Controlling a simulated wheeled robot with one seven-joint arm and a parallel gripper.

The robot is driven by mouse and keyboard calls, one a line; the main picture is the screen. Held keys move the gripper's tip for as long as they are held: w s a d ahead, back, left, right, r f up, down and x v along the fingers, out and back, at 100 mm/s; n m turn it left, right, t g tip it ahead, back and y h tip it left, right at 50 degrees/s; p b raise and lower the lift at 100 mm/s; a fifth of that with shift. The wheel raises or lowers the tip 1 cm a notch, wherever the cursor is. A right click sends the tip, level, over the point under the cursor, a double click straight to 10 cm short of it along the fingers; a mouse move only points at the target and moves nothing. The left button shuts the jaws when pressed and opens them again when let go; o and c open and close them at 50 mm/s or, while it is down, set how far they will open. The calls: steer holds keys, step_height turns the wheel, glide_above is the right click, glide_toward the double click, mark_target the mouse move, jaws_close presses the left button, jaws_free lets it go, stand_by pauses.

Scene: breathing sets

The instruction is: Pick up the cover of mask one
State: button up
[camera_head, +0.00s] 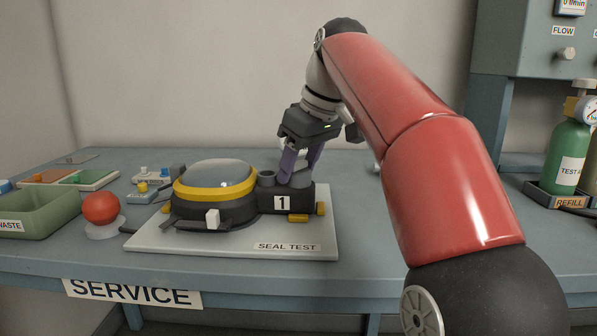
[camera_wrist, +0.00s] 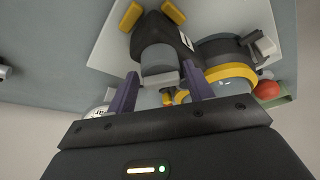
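Mask one (camera_head: 216,193) has a clear domed visor in a yellow rim over a dark body. It rests on the white seal test board (camera_head: 150,240). A dark block marked 1 (camera_head: 282,203) joins its right side. A grey cap (camera_head: 296,179), which seems to be the cover, sits on top of this block. My gripper (camera_head: 299,174) points down at the cap with its purple fingers apart. In the wrist view the cap (camera_wrist: 158,58) lies between and just beyond the fingertips (camera_wrist: 160,70). Whether the fingers touch it I cannot tell.
A red ball on a pale base (camera_head: 101,210) and a green waste bin (camera_head: 40,212) stand left of the board. Small parts and a tray (camera_head: 90,181) lie behind them. A green bottle (camera_head: 568,155) stands far right. The bench right of the board looks clear where visible.

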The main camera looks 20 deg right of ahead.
mark_target(298, 162)
steer(key=c, duration=0.6)
step_height(298, 162, up, 8)
steer(key=p, duration=0.3)
steer(key=shift+f+p, duration=0.2)
steer(key=shift+p, duration=0.1)
steer(key=shift+w+r, duration=0.1)
steer(key=shift+r, duration=1.1)
